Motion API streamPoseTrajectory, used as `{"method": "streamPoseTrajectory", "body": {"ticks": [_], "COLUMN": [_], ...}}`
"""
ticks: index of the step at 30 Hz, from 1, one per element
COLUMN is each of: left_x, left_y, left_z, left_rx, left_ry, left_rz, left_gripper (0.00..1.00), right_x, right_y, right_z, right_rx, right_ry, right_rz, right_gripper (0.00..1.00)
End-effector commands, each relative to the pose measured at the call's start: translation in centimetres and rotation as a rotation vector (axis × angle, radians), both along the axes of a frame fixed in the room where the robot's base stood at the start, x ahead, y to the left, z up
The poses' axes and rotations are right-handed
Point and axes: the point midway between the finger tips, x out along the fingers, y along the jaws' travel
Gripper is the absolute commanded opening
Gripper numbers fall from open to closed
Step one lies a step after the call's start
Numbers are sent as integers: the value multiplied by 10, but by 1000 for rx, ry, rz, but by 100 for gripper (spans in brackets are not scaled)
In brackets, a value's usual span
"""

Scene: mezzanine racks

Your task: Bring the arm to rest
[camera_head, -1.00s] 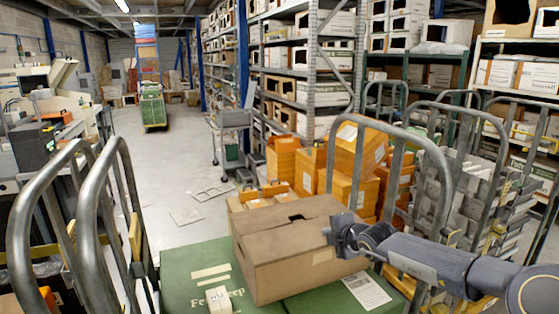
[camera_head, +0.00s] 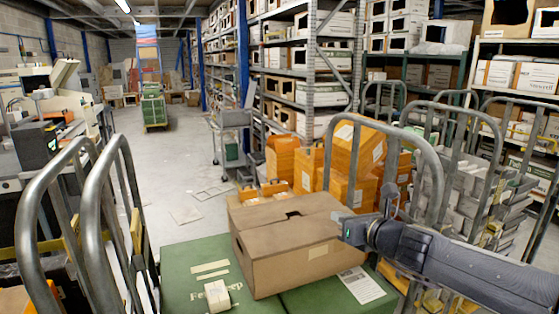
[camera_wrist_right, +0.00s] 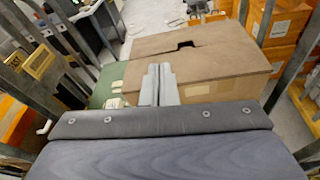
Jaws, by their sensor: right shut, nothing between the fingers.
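My right arm comes in from the right in the head view. Its gripper (camera_head: 350,229) is beside the right end of a brown cardboard box (camera_head: 290,262); I cannot tell if they touch. In the right wrist view the gripper's two fingers (camera_wrist_right: 158,86) are shut together and empty, with the brown box (camera_wrist_right: 205,70) behind them. The box sits on a green box (camera_head: 195,262), with a small white item (camera_head: 217,296) near its front left. My left gripper is not in view.
Metal cart rails stand at the left (camera_head: 100,200) and at the right (camera_head: 437,170), close to my right arm. Orange boxes (camera_head: 350,170) are stacked behind the brown box. A grey trolley (camera_head: 230,130) stands farther back. The aisle floor (camera_head: 185,185) is mostly clear.

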Motion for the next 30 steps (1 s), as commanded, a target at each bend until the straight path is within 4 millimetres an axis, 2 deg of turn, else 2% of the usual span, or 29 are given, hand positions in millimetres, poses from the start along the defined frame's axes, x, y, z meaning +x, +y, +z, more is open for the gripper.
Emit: {"method": "streamPoseTrajectory", "body": {"ticks": [1,2,5,6,8,9,12,15,18,21,30], "left_x": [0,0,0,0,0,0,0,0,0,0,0], "left_y": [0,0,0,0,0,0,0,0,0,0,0], "left_z": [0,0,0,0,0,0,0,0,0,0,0], "left_rx": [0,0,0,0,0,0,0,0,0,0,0], "left_ry": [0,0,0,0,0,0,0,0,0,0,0], "left_rz": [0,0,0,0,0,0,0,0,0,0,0], "left_gripper": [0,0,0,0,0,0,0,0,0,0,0], "right_x": [-24,-40,-103,-131,-174,-201,-261,-307,-340,-358,-363], "right_y": [1,2,4,3,-1,-5,-20,-37,-51,-60,-63], "right_z": [10,13,10,3,-14,-29,-67,-102,-129,-144,-149], "right_rx": [-160,-270,-690,-864,-1114,-1268,-1578,-1790,-1919,-1984,-2004], "right_ry": [-91,-147,-345,-421,-521,-578,-688,-762,-808,-834,-843], "right_rz": [72,125,339,437,592,698,959,1195,1380,1496,1538], "right_gripper": [0,0,0,0,0,0,0,0,0,0,0]}}
